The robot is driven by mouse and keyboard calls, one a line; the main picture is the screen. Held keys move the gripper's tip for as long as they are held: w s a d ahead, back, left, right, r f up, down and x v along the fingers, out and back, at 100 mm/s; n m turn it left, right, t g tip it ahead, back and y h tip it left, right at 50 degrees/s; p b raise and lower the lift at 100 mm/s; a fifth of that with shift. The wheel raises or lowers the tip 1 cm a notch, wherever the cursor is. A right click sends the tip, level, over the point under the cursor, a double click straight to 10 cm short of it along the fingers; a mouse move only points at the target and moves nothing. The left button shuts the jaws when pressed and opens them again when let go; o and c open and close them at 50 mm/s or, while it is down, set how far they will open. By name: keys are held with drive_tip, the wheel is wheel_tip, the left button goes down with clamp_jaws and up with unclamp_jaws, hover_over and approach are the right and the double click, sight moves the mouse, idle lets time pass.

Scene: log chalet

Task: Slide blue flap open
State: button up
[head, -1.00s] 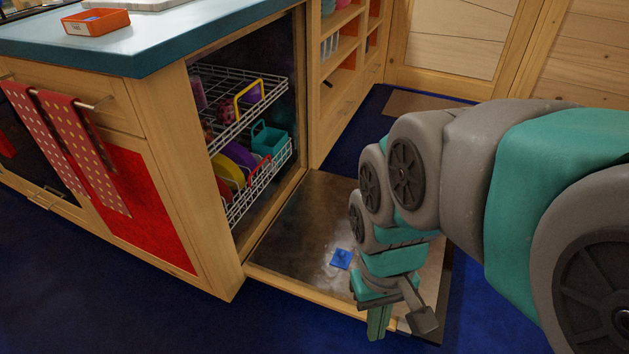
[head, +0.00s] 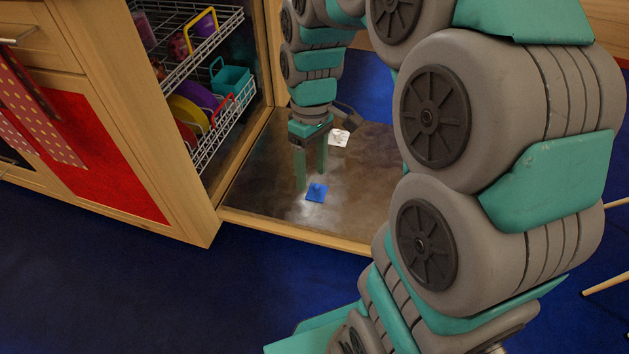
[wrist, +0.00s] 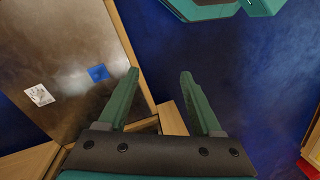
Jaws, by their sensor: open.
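The blue flap (head: 316,193) is a small square piece with a raised knob, on the inner face of the lowered dishwasher door (head: 262,203). It also shows in the wrist view (wrist: 98,73), to the left of my left finger. My gripper (head: 311,180) is open, pointing down, and appears just behind and above the flap in the head view. Nothing is between its fingers, which also show in the wrist view (wrist: 159,78). I cannot tell whether a finger touches the door.
Wire racks (head: 205,125) with colourful dishes stand inside the dishwasher at the left. A white label (head: 338,138) is on the door behind my gripper. A wooden cabinet with a red panel (head: 100,160) is at the left. Blue floor (head: 270,300) lies clear in front.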

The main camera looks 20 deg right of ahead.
drive_tip(key=w+d+f+n+b, duration=0.4)
drive_tip(key=w+f, duration=0.9)
drive_tip(key=w, duration=0.2)
drive_tip(key=n+b, duration=0.2)
drive_tip(key=n, duration=0.1)
hover_over(317, 184)
drive_tip(key=w, duration=0.2)
wheel_tip(317, 184, down, 12)
drive_tip(key=f, duration=0.1)
drive_tip(key=shift+s+f+b, duration=0.15)
drive_tip(key=shift+s+f, duration=0.15)
drive_tip(key=shift+f, duration=0.9)
drive_tip(key=shift+s+f+b, duration=0.1)
drive_tip(key=shift+s+f, duration=0.25)
drive_tip(key=shift+f, duration=0.8)
drive_tip(key=shift+s+f+b, duration=0.15)
drive_tip(key=shift+s+f, duration=0.15)
drive_tip(key=shift+f, duration=0.9)
clamp_jaws()
